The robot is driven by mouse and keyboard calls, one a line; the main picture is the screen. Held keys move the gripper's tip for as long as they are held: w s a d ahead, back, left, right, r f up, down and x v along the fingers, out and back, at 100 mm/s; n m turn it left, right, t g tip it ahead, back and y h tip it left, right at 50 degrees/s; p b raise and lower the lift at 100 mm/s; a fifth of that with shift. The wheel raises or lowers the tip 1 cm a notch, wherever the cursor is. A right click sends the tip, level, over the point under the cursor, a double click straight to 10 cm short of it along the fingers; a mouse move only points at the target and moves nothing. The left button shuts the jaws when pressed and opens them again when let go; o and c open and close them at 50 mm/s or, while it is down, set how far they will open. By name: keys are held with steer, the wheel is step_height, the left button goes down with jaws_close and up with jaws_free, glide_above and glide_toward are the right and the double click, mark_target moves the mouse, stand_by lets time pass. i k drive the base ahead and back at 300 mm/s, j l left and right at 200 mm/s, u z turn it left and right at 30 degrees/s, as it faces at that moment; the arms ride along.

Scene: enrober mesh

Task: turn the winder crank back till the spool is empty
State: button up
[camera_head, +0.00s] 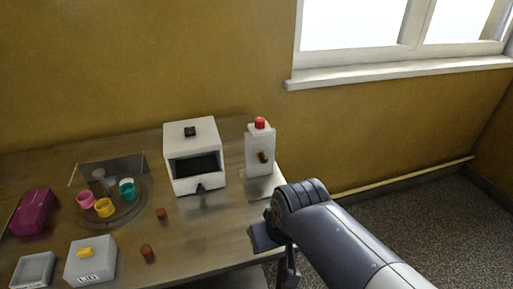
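A white upright unit (258,150) with a red cap stands at the table's right end, with a small dark and brass knob (263,157) on its front. A white box-shaped machine (192,135) with a dark opening stands left of it, with a dark part (201,189) sticking out below the opening. I cannot tell which of these parts is the winder crank, and no spool can be made out. My gripper (266,240) is low at the table's right edge, apart from both units. My arm partly hides it, and its opening is unclear.
A round tray (125,213) holds pink, yellow and teal cups, with a clear panel behind. A magenta box (34,211), a grey box marked LID (91,262), a pale tray (35,270) and two brown cylinders (147,252) are on the table. Open floor lies right.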

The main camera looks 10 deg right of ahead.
mark_target(264, 159)
steer(key=k+j+z, duration=0.15)
steer(key=z, duration=0.2)
steer(key=k+j+z, duration=0.2)
steer(key=z, duration=0.15)
steer(key=k+j+z, duration=0.35)
steer(key=i+l, duration=0.05)
steer(key=i, duration=0.05)
